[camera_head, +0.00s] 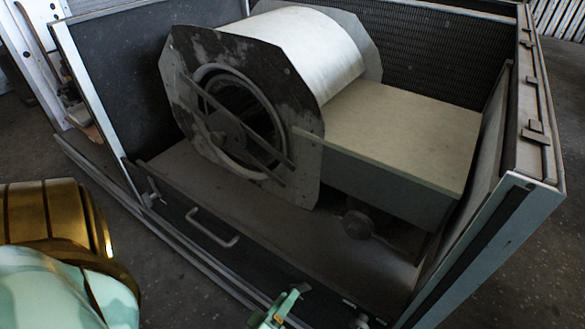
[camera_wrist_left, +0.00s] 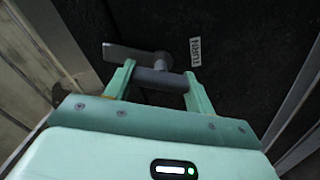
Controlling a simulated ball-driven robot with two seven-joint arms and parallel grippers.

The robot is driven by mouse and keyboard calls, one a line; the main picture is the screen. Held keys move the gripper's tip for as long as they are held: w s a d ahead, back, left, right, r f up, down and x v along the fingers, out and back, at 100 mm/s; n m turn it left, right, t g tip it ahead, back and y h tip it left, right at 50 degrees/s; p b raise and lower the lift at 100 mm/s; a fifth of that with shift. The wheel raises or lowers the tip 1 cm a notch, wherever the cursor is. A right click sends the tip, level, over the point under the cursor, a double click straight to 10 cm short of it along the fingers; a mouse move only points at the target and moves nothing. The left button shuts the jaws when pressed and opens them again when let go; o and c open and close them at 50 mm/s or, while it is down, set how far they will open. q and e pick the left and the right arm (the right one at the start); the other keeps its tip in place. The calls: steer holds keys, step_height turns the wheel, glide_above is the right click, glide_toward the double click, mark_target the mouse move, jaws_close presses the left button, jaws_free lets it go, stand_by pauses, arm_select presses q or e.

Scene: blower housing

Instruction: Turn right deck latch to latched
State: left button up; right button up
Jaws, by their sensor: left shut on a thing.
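The right deck latch shows in the left wrist view as a dark crossbar (camera_wrist_left: 161,79) on a short post, with a flat grey plate (camera_wrist_left: 128,54) reaching left from the post. My left gripper (camera_wrist_left: 161,82) is shut on the crossbar, one pale green finger at each end. In the head view my left gripper (camera_head: 290,301) is at the bottom edge, against the front of the dark deck panel; the latch is hard to make out there. My right gripper is not in view.
A U-shaped handle (camera_head: 212,232) and another latch (camera_head: 151,197) are on the deck front to the left. A small light fitting (camera_head: 360,320) is to the right. The blower housing (camera_head: 305,50) stands behind. A small label (camera_wrist_left: 196,52) is beside the latch.

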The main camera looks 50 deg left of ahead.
arm_select(q)
steer(key=n, duration=0.2)
steer(key=shift+s+f+n, duration=0.1)
steer(key=shift+f+n, duration=0.1)
steer(key=shift+n, duration=1.2)
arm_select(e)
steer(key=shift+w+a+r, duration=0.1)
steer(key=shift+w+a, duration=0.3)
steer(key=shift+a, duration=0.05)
arm_select(q)
steer(key=shift+n, duration=0.4)
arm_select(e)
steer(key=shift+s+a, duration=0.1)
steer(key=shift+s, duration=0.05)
arm_select(q)
steer(key=o, duration=1.4)
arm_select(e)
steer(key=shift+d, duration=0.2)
